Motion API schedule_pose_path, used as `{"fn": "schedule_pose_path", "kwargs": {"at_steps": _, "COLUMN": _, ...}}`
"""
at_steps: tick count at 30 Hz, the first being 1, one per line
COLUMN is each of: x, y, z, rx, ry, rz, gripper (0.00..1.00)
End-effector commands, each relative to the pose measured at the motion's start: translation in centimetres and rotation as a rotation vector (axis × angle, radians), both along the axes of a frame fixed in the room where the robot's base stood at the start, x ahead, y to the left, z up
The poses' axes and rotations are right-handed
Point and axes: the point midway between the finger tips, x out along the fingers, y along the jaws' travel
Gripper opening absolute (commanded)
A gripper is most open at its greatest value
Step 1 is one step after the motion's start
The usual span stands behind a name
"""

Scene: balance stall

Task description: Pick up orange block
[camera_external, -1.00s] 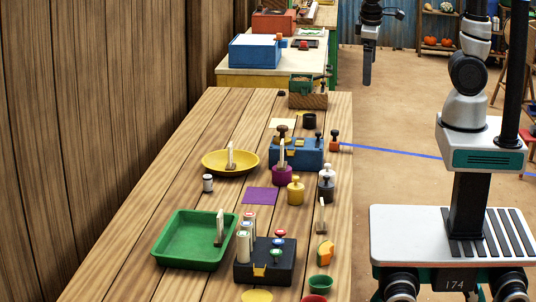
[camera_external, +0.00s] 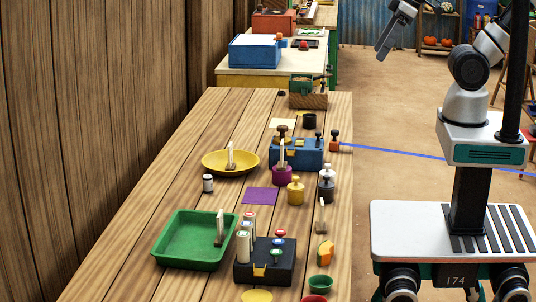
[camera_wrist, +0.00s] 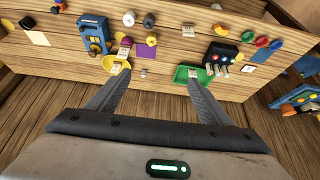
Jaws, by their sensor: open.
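I cannot tell for certain which one the task names. My gripper (camera_external: 381,52) is tilted in the air, well away from both pieces. In the wrist view my gripper (camera_wrist: 160,82) has its fingers wide apart with nothing between them.
The table holds a blue box (camera_external: 297,155), a yellow dish (camera_external: 213,169), a green tray (camera_external: 165,255), a black box (camera_external: 245,272) and several weights. Other benches stand behind.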

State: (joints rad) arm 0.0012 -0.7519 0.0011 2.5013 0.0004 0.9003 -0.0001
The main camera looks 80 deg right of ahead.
Motion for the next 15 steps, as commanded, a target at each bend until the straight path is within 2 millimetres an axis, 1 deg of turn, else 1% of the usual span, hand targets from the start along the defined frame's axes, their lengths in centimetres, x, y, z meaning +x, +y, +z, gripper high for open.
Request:
{"fn": "schedule_pose_path", "kwargs": {"at_steps": 1, "x": 0.0, "y": 0.0, "z": 0.0, "rx": 0.000, "ry": 0.001, "rz": 0.000, "gripper": 0.65}}
{"fn": "schedule_pose_path", "kwargs": {"at_steps": 3, "x": 0.0, "y": 0.0, "z": 0.0, "rx": 0.000, "ry": 0.001, "rz": 0.000, "gripper": 0.53}}
{"fn": "schedule_pose_path", "kwargs": {"at_steps": 4, "x": 0.0, "y": 0.0, "z": 0.0, "rx": 0.000, "ry": 0.001, "rz": 0.000, "gripper": 0.48}}
{"fn": "schedule_pose_path", "kwargs": {"at_steps": 12, "x": 0.1, "y": 0.0, "z": -0.1, "rx": 0.000, "ry": -0.001, "rz": -0.002, "gripper": 0.48}}
{"fn": "schedule_pose_path", "kwargs": {"at_steps": 14, "x": 0.7, "y": -0.4, "z": -0.6, "rx": 0.001, "ry": -0.011, "rz": -0.021, "gripper": 0.48}}
{"fn": "schedule_pose_path", "kwargs": {"at_steps": 15, "x": 1.5, "y": -0.8, "z": -1.2, "rx": 0.002, "ry": -0.027, "rz": -0.048, "gripper": 0.48}}
